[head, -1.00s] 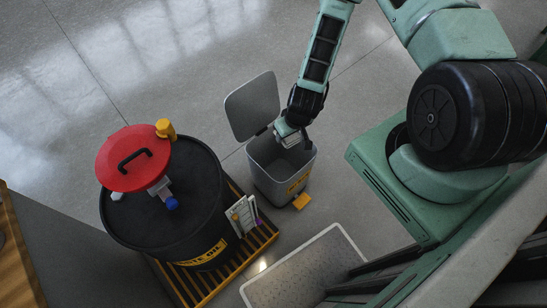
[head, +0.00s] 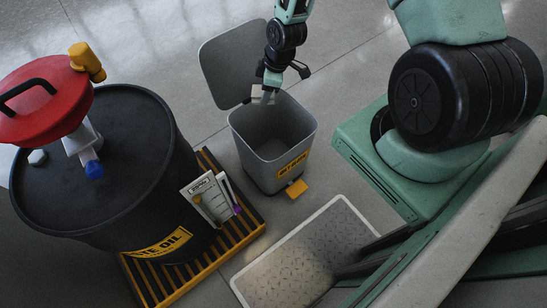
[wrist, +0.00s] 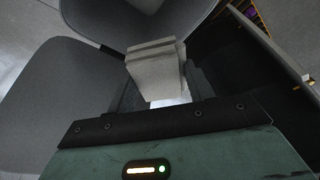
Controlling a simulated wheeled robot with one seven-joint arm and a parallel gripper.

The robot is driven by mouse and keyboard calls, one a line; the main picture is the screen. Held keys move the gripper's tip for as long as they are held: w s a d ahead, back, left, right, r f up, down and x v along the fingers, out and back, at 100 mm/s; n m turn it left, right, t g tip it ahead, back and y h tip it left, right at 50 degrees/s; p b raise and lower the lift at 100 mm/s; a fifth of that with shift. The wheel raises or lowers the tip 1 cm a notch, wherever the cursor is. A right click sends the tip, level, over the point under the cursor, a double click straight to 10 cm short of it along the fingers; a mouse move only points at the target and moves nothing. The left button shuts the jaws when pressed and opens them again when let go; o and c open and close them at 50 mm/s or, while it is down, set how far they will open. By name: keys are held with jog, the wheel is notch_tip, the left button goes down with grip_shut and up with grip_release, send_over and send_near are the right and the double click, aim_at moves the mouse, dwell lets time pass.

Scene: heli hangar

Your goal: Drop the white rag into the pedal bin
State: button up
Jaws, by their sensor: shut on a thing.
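My gripper (head: 267,94) is shut on the white rag (wrist: 157,72), which shows in the wrist view as a pale folded piece between the fingers. In the head view the rag is a small pale patch (head: 257,93) at the fingertips. The grey pedal bin (head: 262,168) stands on the floor with its lid (head: 229,66) tipped up and back. My gripper hangs over the rear of the bin's opening, near the lid. The head view does not show exactly how high above the rim it is. The bin's visible inside looks empty.
A black oil drum (head: 150,190) with a red lid-like piece (head: 42,100) on top stands left, on a yellow slatted pallet (head: 245,228). Papers in a holder (head: 211,198) are between drum and bin. A yellow pedal (head: 297,188) juts from the bin's front. A grey mat (head: 300,262) lies below.

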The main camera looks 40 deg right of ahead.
jog(key=d+f+n+g+b, duration=0.1)
jog(key=d+f+n+b, duration=0.2)
jog(key=f+b, duration=0.9)
jog(key=shift+d+n+y+b, duration=0.35)
jog(key=shift+d+b, duration=0.3)
jog(key=shift+d, duration=0.45)
jog(key=shift+s+r, duration=0.1)
jog(key=o, duration=1)
jog(key=shift+c, duration=0.2)
jog(key=p+v, duration=0.6)
jog(key=v, duration=1.1)
jog(key=shift+r, duration=0.15)
